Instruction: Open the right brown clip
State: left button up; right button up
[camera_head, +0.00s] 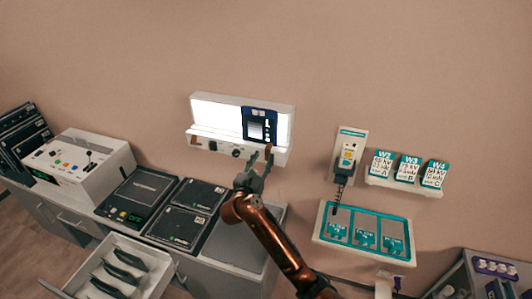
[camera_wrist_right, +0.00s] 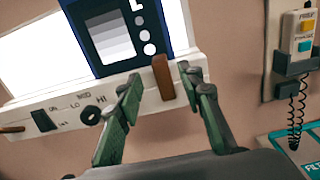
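The right brown clip (camera_wrist_right: 163,77) is a small upright bar on the lower right front of the white light box (camera_head: 218,132). My right gripper (camera_head: 261,160) is at the light box's lower right edge. In the right wrist view my gripper (camera_wrist_right: 160,84) is open, with one green-padded finger on each side of the clip. A gap shows between the clip and the left finger; the right fingertip is very close, and I cannot tell whether it touches. The left brown clip (camera_head: 193,140) is at the box's other end. My left gripper is not in view.
A dark blue card (camera_head: 259,125) with grey steps stands against the lit panel. A handset (camera_head: 349,153) hangs to the right, above a teal tray (camera_head: 319,233). An open drawer (camera_head: 150,285) is at lower left.

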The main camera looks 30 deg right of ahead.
aim_at(267, 151)
jog(key=shift+x, duration=1.9)
jog(key=shift+c, duration=0.5)
grip_shut()
